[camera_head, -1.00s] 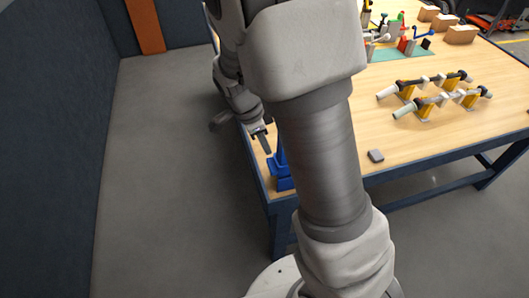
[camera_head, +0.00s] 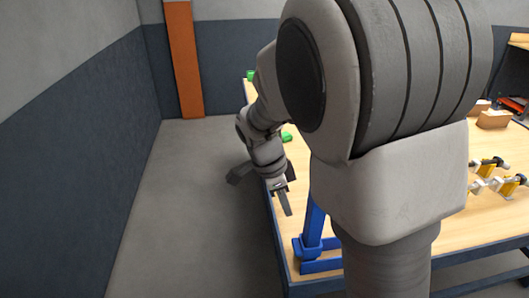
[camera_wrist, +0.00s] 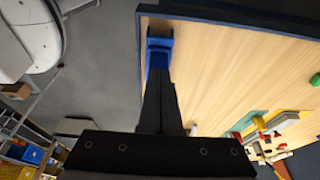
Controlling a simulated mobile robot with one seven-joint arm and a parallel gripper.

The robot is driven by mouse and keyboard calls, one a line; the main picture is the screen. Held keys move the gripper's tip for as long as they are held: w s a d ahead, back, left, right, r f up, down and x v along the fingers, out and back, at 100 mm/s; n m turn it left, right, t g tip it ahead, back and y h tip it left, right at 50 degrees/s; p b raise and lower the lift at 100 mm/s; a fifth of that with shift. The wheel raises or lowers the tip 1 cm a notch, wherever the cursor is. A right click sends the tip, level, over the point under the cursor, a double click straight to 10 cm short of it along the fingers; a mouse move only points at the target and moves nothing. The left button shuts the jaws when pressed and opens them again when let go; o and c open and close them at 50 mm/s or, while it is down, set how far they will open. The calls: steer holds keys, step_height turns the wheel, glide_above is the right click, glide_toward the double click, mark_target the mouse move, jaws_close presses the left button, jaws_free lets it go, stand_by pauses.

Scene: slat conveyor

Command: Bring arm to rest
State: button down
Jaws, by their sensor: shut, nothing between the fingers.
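My gripper (camera_head: 286,203) hangs at the left edge of the wooden workbench in the head view, fingers pointing down. Its dark fingers are together and hold nothing. In the wrist view the closed fingers (camera_wrist: 159,90) point up the picture toward a blue stand. My arm fills much of the head view and hides the middle of the bench.
The workbench (camera_head: 291,171) has a blue stand (camera_head: 312,240) on its near left corner, close to my gripper. The stand also shows in the wrist view (camera_wrist: 158,45). Yellow fixtures (camera_head: 488,167) and cardboard boxes (camera_head: 492,119) lie at right. Grey floor (camera_head: 190,200) left of the bench is clear.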

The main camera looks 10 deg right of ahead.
steer(key=s+d+r+n+t+y, duration=0.1)
steer(key=s+r+n+t+y, duration=0.2)
steer(key=s+r+n, duration=1)
steer(key=shift+s+d+n+t, duration=0.3)
steer(key=shift+s+n+t, duration=1)
steer(key=shift+s+n, duration=0.95)
steer(key=shift+w+r+n, duration=0.1)
steer(key=shift+w+n, duration=0.15)
steer(key=shift+w, duration=0.05)
